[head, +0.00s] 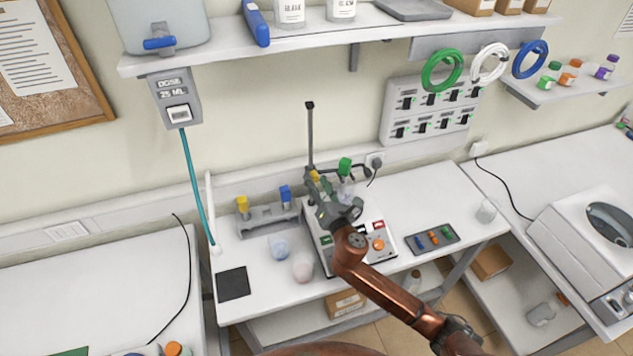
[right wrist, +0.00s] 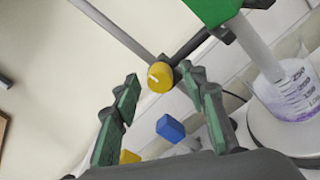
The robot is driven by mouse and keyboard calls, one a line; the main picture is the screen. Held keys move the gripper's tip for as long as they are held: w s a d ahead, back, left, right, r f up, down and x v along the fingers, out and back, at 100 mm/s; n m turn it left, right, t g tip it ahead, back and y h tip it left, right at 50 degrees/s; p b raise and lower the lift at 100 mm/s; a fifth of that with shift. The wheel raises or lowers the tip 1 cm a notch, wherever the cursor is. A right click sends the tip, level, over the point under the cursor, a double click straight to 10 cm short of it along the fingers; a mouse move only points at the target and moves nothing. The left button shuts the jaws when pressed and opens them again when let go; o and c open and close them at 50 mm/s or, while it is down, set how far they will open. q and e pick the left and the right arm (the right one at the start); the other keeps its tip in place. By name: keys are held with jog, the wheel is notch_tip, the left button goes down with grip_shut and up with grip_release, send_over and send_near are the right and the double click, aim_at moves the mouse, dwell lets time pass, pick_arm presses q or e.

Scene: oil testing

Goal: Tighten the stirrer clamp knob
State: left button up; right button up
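The yellow clamp knob (right wrist: 160,77) with a white pointer line sits on the stirrer's dark clamp rod in the right wrist view. In the head view it shows as a small yellow spot (head: 315,176) on the upright stand rod (head: 310,135). My right gripper (right wrist: 161,87) is open, with its two green-padded fingers on either side of the knob's line of sight; I cannot tell whether they touch it. In the head view my right gripper (head: 326,188) is at the clamp and partly hides the stirrer base (head: 383,256). My left gripper is not in view.
A graduated beaker (right wrist: 290,92) stands on the stirrer plate. A green block (head: 345,165) is close beside my gripper. A colored-button tray (head: 432,238) lies right.

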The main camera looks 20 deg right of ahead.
jog(key=shift+w, duration=0.1)
jog(key=shift+c, duration=0.7)
grip_shut()
jog(key=m, duration=0.4)
jog(key=shift+f+m, duration=0.1)
jog(key=shift+m, duration=0.2)
jog(key=m, duration=0.4)
jog(key=shift+f+m, duration=0.1)
jog(key=shift+m, duration=0.3)
jog(key=m, duration=0.4)
jog(key=shift+m, duration=0.3)
jog(key=shift+f+m+h+p, duration=0.1)
jog(key=shift+m+h+p, duration=0.2)
jog(key=shift+m, duration=1.9)
